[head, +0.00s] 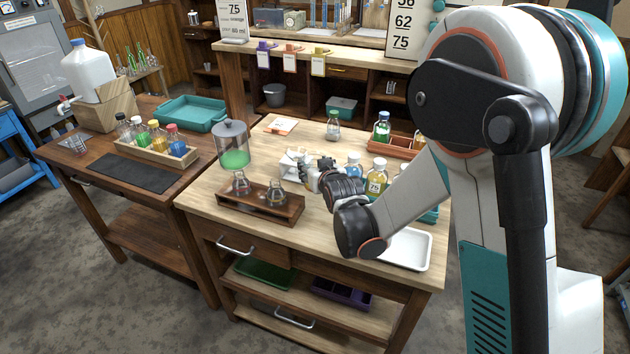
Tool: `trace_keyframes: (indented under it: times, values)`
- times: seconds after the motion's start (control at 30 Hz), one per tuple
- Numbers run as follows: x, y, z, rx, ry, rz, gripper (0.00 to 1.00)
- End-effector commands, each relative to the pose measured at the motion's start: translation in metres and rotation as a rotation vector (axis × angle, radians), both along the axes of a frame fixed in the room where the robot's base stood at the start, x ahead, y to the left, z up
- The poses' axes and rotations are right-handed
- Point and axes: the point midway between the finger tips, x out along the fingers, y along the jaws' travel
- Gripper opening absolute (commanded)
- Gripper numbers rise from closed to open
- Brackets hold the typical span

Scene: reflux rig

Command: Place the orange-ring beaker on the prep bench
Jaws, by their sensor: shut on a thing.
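My gripper (318,172) is low over the middle bench (225,205), its jaws pointing left beside a pale blocky object (293,162). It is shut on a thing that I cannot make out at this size. I see no clear orange ring, so I cannot tell which vessel is the orange-ring beaker. Two small glass vessels, left (241,184) and right (277,196), stand in a wooden rack at the bench front. A large lidded vessel with green liquid (234,158) is behind the rack. No label shows which bench is the prep bench.
Bottles with blue (354,162) and yellow (376,183) contents stand close to my wrist. A white tray (408,247) lies at the front right. The left bench holds a bottle rack (160,151), a dark mat (132,172) and a teal tray (192,112).

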Motion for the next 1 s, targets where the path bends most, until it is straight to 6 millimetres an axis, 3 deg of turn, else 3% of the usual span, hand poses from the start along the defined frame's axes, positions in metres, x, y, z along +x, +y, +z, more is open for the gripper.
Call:
trace_keyframes:
  times: [0.23,0.63,0.67,0.73,1.0]
  values:
    - [0.0,0.0,-0.035,0.0,0.0,0.0,0.18]
    - [0.0,0.0,-0.039,0.0,0.0,0.0,0.18]
    - [0.0,0.0,-0.039,0.0,0.0,0.0,0.54]
    - [0.0,0.0,-0.039,0.0,0.0,0.0,0.7]
    - [0.0,0.0,-0.038,0.0,0.0,0.0,0.7]
